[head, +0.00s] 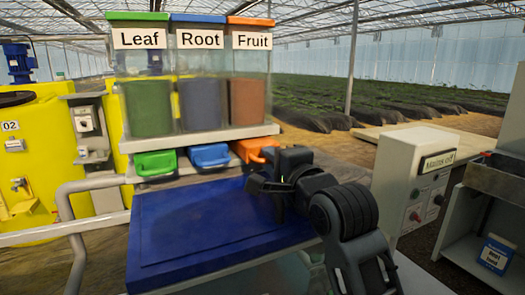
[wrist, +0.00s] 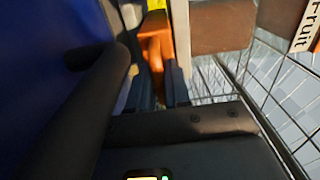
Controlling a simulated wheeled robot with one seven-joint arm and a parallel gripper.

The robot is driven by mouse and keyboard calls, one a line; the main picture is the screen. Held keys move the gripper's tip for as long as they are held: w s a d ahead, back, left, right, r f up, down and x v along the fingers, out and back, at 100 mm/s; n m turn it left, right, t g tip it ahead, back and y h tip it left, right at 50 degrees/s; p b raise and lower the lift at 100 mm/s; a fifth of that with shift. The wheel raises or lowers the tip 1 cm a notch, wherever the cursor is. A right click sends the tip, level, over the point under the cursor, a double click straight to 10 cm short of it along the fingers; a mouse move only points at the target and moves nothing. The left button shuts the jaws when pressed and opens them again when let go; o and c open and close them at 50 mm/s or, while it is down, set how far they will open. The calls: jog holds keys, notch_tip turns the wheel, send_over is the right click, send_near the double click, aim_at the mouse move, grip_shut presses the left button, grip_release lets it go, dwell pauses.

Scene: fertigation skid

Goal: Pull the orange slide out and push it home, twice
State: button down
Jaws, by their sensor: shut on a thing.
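The orange slide (head: 250,149) sits below the Fruit bin (head: 248,100), at the right end of a row of three coloured slides. In the wrist view its orange part (wrist: 156,50) runs down between the dark fingers. My gripper (head: 274,170) is at the front of the orange slide, shut on it; it also shows in the wrist view (wrist: 160,90). My gripper and arm hide part of the slide's right side and front in the head view, so how far out it stands is hard to tell.
Green (head: 156,163) and blue (head: 209,156) slides sit to the left under the Leaf and Root bins. A blue board (head: 200,225) lies in front. A metal rail (head: 75,215) is at left, a grey control box (head: 412,185) at right.

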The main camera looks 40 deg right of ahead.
jog(key=shift+x, duration=1.6)
jog(key=shift+v, duration=3.35)
jog(key=shift+f, duration=0.15)
jog(key=shift+x, duration=3.45)
jog(key=c, duration=1)
grip_release()
jog(key=shift+s, duration=0.1)
jog(key=shift+s, duration=0.1)
